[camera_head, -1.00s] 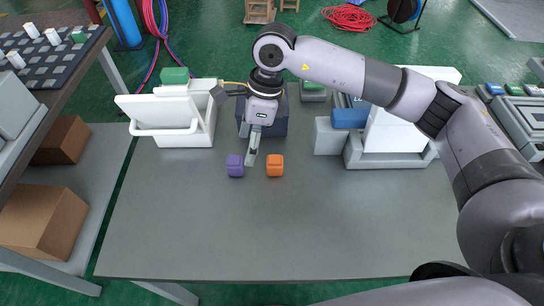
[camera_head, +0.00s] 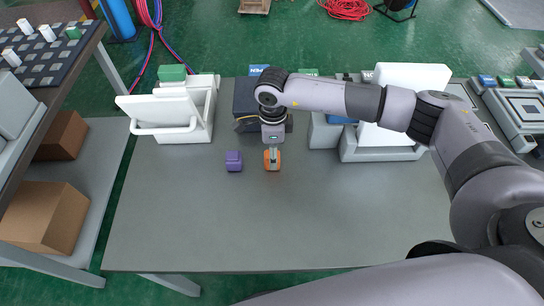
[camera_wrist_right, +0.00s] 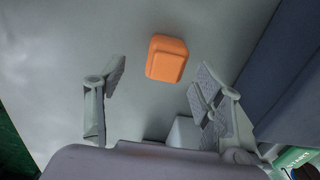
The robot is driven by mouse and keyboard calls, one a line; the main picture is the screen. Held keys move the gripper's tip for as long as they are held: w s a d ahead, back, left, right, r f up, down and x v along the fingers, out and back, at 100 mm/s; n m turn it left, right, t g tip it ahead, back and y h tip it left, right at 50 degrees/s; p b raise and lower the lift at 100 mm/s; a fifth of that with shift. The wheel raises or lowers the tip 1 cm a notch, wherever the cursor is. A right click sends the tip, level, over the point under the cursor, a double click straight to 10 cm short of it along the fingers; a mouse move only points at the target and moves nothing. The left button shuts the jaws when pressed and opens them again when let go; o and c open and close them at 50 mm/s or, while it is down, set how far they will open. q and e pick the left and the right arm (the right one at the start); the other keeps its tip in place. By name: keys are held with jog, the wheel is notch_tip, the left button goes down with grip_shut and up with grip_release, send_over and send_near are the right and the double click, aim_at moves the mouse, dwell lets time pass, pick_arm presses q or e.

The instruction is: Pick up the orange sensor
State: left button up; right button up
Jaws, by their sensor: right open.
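The orange sensor (camera_head: 267,163) is a small rounded block on the grey table, partly hidden by my right gripper in the head view. In the right wrist view the orange sensor (camera_wrist_right: 167,58) lies on the table just beyond the fingertips, roughly between the two fingers' lines. My right gripper (camera_head: 272,156) points down over it. Its fingers (camera_wrist_right: 158,83) are spread apart with nothing between them. My left gripper is not in view.
A purple block (camera_head: 234,161) sits just left of the sensor. A dark box (camera_head: 246,100) stands behind the gripper. A white bin (camera_head: 183,134) is at the back left, and grey-white fixtures (camera_head: 380,150) are at the back right. The table front is clear.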

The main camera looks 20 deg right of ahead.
jog(key=shift+f, duration=0.3)
jog(key=f+p, duration=0.2)
jog(key=f, duration=0.1)
jog(key=shift+w+f, duration=0.25)
jog(key=shift+w, duration=0.1)
jog(key=shift+f, duration=0.55)
jog(key=shift+c, duration=0.6)
jog(key=c, duration=1.2)
jog(key=shift+o, duration=0.2)
jog(key=shift+r, duration=0.1)
